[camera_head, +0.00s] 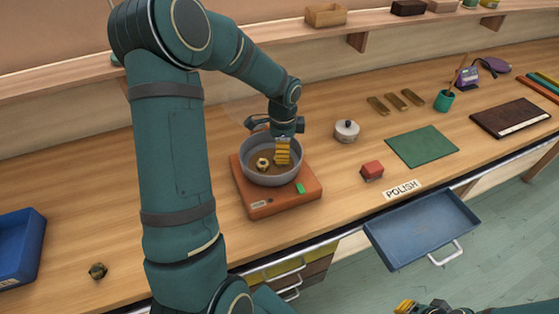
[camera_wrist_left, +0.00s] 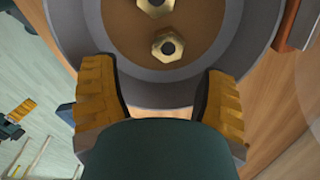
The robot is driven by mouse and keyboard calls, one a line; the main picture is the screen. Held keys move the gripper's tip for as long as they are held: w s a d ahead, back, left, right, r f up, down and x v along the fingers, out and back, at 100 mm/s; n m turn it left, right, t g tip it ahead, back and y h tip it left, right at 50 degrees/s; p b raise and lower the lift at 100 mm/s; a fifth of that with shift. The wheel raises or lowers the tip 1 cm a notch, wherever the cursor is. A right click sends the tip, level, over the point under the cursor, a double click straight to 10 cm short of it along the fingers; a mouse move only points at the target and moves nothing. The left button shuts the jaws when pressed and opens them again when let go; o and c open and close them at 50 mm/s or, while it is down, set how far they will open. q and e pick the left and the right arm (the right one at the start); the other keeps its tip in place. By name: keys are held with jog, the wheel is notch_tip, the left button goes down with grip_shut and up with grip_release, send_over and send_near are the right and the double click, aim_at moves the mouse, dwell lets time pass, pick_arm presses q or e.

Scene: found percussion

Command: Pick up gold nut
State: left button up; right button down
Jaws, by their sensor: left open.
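Two gold nuts lie in a round grey pan (camera_head: 268,181) with a brown inside. The head view shows a gold nut (camera_head: 263,164) left of my left gripper. The left wrist view shows the nearer nut (camera_wrist_left: 167,46) whole and another nut (camera_wrist_left: 155,6) cut by the top edge. My left gripper (camera_head: 282,152) is over the right part of the pan. In the left wrist view its yellow fingers (camera_wrist_left: 160,92) are apart with no nut between them. A darker brass nut (camera_head: 97,271) lies on the bench at left. My right gripper (camera_head: 406,306) shows only partly at the bottom edge.
The pan stands on an orange scale (camera_head: 305,196). A lidded white pot (camera_head: 346,131), a red block (camera_head: 372,171) and a green mat (camera_head: 425,147) are to its right. A blue bin (camera_head: 20,250) is at far left. An open blue drawer (camera_head: 420,228) juts out in front.

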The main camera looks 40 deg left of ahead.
pick_arm(q)
jog(key=f, duration=0.2)
jog(key=a+f, duration=0.1)
jog(key=f, duration=0.2)
jog(key=shift+a+f, duration=0.1)
jog(key=shift+f, duration=0.05)
grip_shut()
